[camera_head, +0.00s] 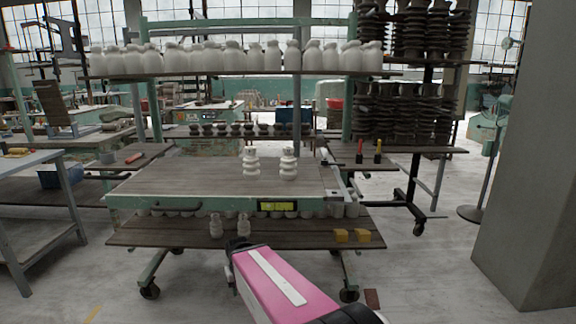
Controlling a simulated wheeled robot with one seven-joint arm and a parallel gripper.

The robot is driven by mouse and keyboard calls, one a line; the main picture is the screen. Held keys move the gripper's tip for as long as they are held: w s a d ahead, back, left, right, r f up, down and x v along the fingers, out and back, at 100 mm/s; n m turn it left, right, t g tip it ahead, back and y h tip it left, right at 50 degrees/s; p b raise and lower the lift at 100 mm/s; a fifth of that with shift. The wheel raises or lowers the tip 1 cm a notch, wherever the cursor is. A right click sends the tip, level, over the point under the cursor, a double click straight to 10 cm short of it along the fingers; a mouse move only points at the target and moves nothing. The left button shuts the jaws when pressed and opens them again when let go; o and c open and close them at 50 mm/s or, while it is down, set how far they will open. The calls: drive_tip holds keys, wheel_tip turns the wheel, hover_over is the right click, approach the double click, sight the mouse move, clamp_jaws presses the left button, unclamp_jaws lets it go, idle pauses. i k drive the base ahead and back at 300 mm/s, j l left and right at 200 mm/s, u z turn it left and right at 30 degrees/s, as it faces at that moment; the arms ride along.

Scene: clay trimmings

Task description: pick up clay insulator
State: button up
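Two white ribbed clay insulators stand upright on the wooden top of a green-framed cart (190,178). The left insulator (251,164) and the right insulator (288,165) are a short gap apart, right of the top's middle. Two smaller, greyer pieces of similar shape, a left one (215,227) and a right one (243,226), stand on the cart's lower shelf (160,233). My pink arm reaches up from the bottom in front of the cart, its black end near the lower shelf. I see no gripper fingers, and nothing visibly touches the insulators.
A row of white insulators (230,60) fills a high shelf above the cart. Dark ribbed insulators (400,110) are stacked on a rack at right. Yellow blocks (352,235) lie on the lower shelf. A concrete pillar (535,180) stands right. The cart top's left half is bare.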

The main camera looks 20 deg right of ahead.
sight(251, 164)
drive_tip(key=k+z, duration=0.15)
drive_tip(key=z, duration=0.3)
drive_tip(key=k+l+z, duration=0.1)
drive_tip(key=z, duration=0.3)
drive_tip(key=l+z, duration=0.2)
drive_tip(key=z, duration=0.25)
drive_tip(key=l+u, duration=0.1)
drive_tip(key=j+z, duration=0.1)
drive_tip(key=k, duration=0.05)
